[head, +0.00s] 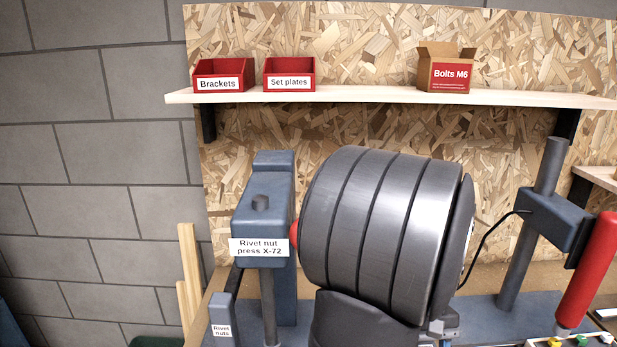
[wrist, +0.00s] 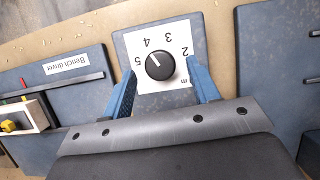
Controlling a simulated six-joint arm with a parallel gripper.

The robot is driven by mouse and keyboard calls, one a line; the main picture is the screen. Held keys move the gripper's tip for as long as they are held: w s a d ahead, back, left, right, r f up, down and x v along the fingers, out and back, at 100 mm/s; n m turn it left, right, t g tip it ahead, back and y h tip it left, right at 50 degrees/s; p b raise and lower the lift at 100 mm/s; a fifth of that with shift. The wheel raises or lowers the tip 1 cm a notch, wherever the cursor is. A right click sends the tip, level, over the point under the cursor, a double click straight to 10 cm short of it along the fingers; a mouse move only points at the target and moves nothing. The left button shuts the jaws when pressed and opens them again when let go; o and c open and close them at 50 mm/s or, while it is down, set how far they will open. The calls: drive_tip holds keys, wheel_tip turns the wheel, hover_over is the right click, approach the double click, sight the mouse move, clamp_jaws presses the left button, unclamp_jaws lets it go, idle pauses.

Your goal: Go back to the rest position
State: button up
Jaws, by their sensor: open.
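My gripper (wrist: 163,72) is open in the wrist view, its two blue fingers spread with nothing held between them. Past the fingertips, a round black knob (wrist: 160,66) with a white pointer line sits on a white dial plate (wrist: 143,45) marked with numbers. The fingers flank the knob in the picture; I cannot tell how far above the plate they are. In the head view I cannot make out the gripper; a large dark ribbed body, apparently part of my arm, fills the middle and hides what is behind it.
The rivet nut press (head: 272,195) stands left of the ribbed body. A post with a clamp block (head: 548,215) and a red handle (head: 588,270) stand at the right. A shelf (head: 360,95) holds two red bins and a Bolts M6 carton (head: 446,70). A bench driver panel (wrist: 65,85) lies left in the wrist view.

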drive_tip(key=shift+s+f, duration=0.25)
drive_tip(key=shift+f, duration=0.35)
drive_tip(key=shift+r, duration=0.1)
drive_tip(key=v, duration=1.7)
drive_tip(key=x, duration=1.7)
drive_tip(key=shift+s, duration=0.1)
drive_tip(key=m+y, duration=0.1)
drive_tip(key=m, duration=0.1)
drive_tip(key=m+y, duration=0.1)
drive_tip(key=m, duration=0.2)
drive_tip(key=shift+d+t, duration=0.2)
drive_tip(key=shift+t, duration=0.1)
drive_tip(key=m, duration=0.2)
drive_tip(key=m+t+y, duration=0.1)
drive_tip(key=m, duration=0.2)
drive_tip(key=shift+d+y, duration=0.15)
drive_tip(key=shift+y, duration=0.15)
drive_tip(key=m, duration=0.1)
drive_tip(key=m+t, duration=0.1)
drive_tip(key=m, duration=0.1)
drive_tip(key=m+y, duration=0.1)
drive_tip(key=shift+s+m+t, duration=0.25)
drive_tip(key=shift+m+t, duration=0.05)
drive_tip(key=m, duration=0.2)
drive_tip(key=m+t, duration=0.1)
drive_tip(key=m, duration=0.1)
drive_tip(key=shift+s+t, duration=0.1)
drive_tip(key=shift+t, duration=0.2)
